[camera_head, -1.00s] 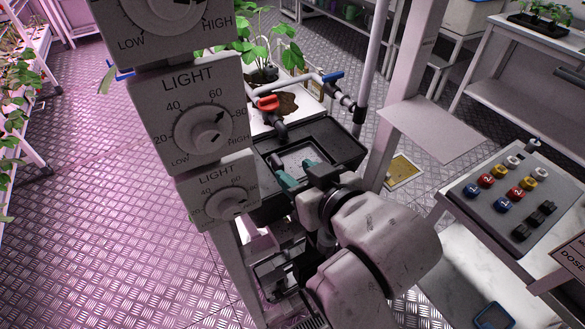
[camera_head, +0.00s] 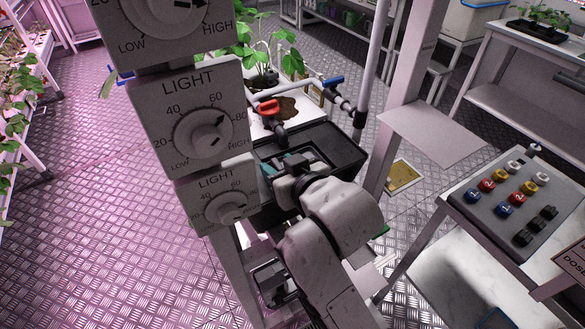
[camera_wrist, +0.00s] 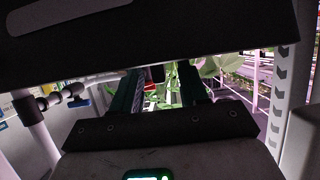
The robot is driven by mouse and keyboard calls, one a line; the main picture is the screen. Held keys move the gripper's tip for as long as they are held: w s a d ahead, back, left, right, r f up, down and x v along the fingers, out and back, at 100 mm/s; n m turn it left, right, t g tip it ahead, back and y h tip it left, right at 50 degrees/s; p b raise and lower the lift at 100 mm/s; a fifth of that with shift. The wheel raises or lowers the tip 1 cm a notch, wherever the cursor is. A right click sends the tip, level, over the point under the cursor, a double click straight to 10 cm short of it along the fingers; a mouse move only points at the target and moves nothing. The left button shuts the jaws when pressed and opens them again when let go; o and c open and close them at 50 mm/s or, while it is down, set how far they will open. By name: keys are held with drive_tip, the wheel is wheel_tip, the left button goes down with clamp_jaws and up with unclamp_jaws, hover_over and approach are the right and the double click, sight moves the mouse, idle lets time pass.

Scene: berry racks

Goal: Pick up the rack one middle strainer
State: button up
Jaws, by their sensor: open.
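A black tray (camera_head: 345,153) sits on the rack behind the light dials, just below the red-handled valve. I cannot clearly make out a strainer in either view. My gripper (camera_head: 284,166) is at the left part of the tray, partly hidden by the dial panel and my own wrist. In the wrist view its two dark green fingers (camera_wrist: 162,88) stand apart, with no object visibly held between them. Green leaves (camera_wrist: 211,68) and a small red part (camera_wrist: 157,73) show beyond the fingers. I cannot tell whether the fingers touch the tray.
Light dial panels (camera_head: 187,122) stand left of the gripper. A red valve (camera_head: 269,107) and a blue valve (camera_head: 333,82) sit on pipes behind it. A pale post (camera_head: 409,85) rises to the right. In the wrist view a dark slab (camera_wrist: 150,40) hangs close above the fingers.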

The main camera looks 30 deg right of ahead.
drive_tip(key=shift+c, duration=0.3)
clamp_jaws()
wheel_tip(320, 180, up, 10)
drive_tip(key=shift+p, duration=0.45)
